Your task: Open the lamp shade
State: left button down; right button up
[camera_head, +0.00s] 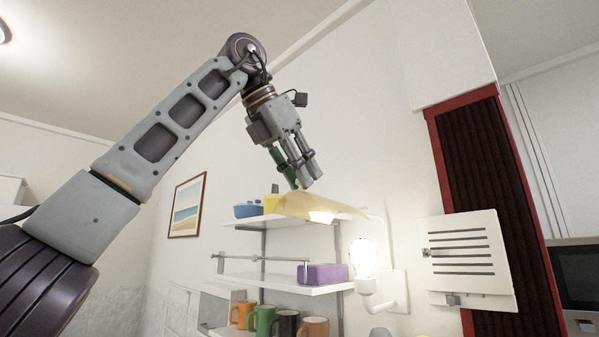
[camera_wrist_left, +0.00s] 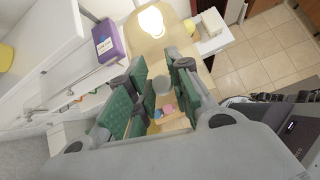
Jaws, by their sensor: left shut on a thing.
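The lamp shade (camera_head: 318,206) is a pale yellow, translucent curved piece, tilted up and lying above and left of the lit bulb (camera_head: 363,260). The bulb stands uncovered on a white wall bracket (camera_head: 386,305). In the left wrist view the shade (camera_wrist_left: 160,52) is a beige surface beyond the fingers, with the glowing bulb (camera_wrist_left: 151,22) behind it. My left gripper (camera_head: 304,184) comes down from above, its fingertips at the shade's upper edge, and is shut on it. The exact contact is partly hidden by the fingers. My right gripper is not in view.
A white slotted panel (camera_head: 466,262) is close on the right. A framed picture (camera_head: 187,207) hangs at left.

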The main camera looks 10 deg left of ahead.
pick_arm(q)
jog(key=shift+w, duration=0.2)
dwell(0.5)
jog(key=c, duration=1.6)
grip_release()
jog(key=shift+c, duration=0.2)
jog(key=shift+o, duration=1.1)
jog(key=shift+w, duration=0.15)
jog(key=shift+o, duration=0.5)
jog(key=shift+w+d+f, duration=0.1)
jog(key=shift+w+d, duration=0.05)
jog(key=shift+w, duration=0.25)
jog(key=shift+s+r, duration=0.25)
jog(key=shift+s, duration=0.25)
jog(key=shift+s+a+r, duration=0.2)
jog(key=shift+a+r, duration=0.25)
jog(key=shift+r, duration=0.15)
jog(key=shift+v, duration=2.2)
